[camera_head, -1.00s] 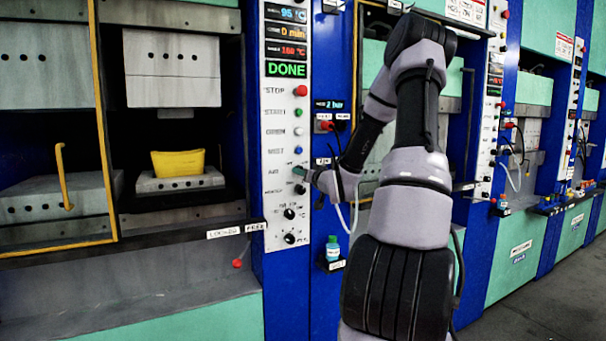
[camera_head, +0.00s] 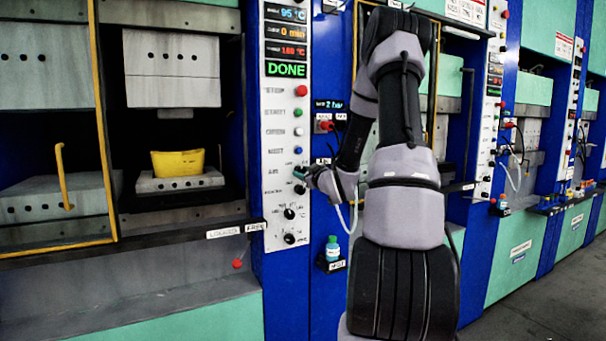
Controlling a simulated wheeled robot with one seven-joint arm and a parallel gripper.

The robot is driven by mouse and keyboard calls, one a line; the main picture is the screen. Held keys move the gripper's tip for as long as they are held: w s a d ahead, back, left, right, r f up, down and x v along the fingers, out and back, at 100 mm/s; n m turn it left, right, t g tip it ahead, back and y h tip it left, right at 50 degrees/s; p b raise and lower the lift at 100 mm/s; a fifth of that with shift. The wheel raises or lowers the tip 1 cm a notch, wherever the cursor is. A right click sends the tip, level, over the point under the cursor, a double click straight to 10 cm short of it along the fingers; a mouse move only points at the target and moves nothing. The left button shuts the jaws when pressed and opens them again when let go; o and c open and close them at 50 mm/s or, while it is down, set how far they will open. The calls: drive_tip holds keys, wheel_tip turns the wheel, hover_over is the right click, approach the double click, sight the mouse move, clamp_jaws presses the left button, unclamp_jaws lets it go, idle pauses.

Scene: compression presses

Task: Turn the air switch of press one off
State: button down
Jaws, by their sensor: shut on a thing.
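Press one's white control panel (camera_head: 287,130) stands left of the middle in the head view, with a lit green DONE display (camera_head: 286,69) near its top. The air switch sits in the row labelled AIR on the lower half of this panel. My gripper (camera_head: 303,172) reaches it from the right, its tips at the panel face, shut on the air switch. The tips and gripper body hide most of the switch, so its exact angle is too small to tell.
Black knobs (camera_head: 289,214) sit just below my gripper on the panel. A red STOP button (camera_head: 300,90) is higher up. A small bottle (camera_head: 332,249) stands on a shelf to the lower right. A yellow part (camera_head: 178,163) lies in the open press at left.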

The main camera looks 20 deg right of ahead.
drive_tip(key=n, duration=0.4)
drive_tip(key=shift+n, duration=0.3)
idle(0.3)
drive_tip(key=shift+c, duration=2.3)
unclamp_jaws()
drive_tip(key=shift+s, duration=0.15)
drive_tip(key=s, duration=1)
drive_tip(key=shift+s+d, duration=0.25)
drive_tip(key=shift+s, duration=0.05)
